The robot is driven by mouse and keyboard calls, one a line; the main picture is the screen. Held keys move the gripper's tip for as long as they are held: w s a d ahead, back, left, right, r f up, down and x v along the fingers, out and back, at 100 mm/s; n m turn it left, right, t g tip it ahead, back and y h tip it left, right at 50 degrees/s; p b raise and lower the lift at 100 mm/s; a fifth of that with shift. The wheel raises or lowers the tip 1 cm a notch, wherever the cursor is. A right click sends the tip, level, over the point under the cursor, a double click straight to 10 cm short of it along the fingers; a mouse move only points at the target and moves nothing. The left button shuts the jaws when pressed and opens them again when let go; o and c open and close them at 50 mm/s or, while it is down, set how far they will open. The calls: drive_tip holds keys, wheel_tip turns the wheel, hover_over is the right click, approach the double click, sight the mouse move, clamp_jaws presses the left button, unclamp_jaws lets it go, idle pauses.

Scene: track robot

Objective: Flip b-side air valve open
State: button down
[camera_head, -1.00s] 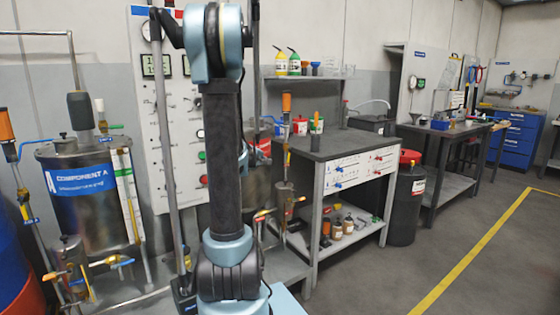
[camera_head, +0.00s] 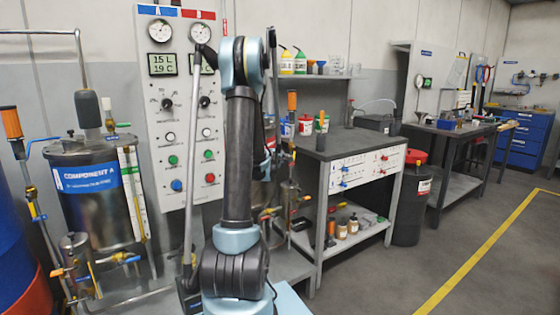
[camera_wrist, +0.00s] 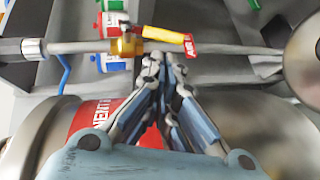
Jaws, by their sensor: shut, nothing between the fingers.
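The air valve shows in the wrist view as a brass body (camera_wrist: 127,46) on a horizontal metal pipe. Its yellow lever (camera_wrist: 165,36) lies roughly along the pipe, tilted slightly, with a red tag (camera_wrist: 189,44) reading "AIR" at its right end. My gripper (camera_wrist: 165,58) is shut and empty, its fingertips just below the lever in the picture. I cannot tell whether they touch it. In the head view my gripper is hidden behind my arm. The red-labelled drum (camera_wrist: 92,115) lies behind the fingers in the wrist view.
A control panel (camera_head: 178,110) with A and B gauges stands behind my arm. The Component A tank (camera_head: 95,215) is at left. A grey workbench (camera_head: 335,145) stands at right. A blue hose (camera_wrist: 63,72) hangs near the pipe. Open floor (camera_head: 480,270) lies at right.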

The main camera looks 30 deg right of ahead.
sight(294, 155)
drive_tip(key=shift+x, duration=1.95)
drive_tip(key=shift+d+f, duration=0.65)
drive_tip(key=shift+f, duration=0.1)
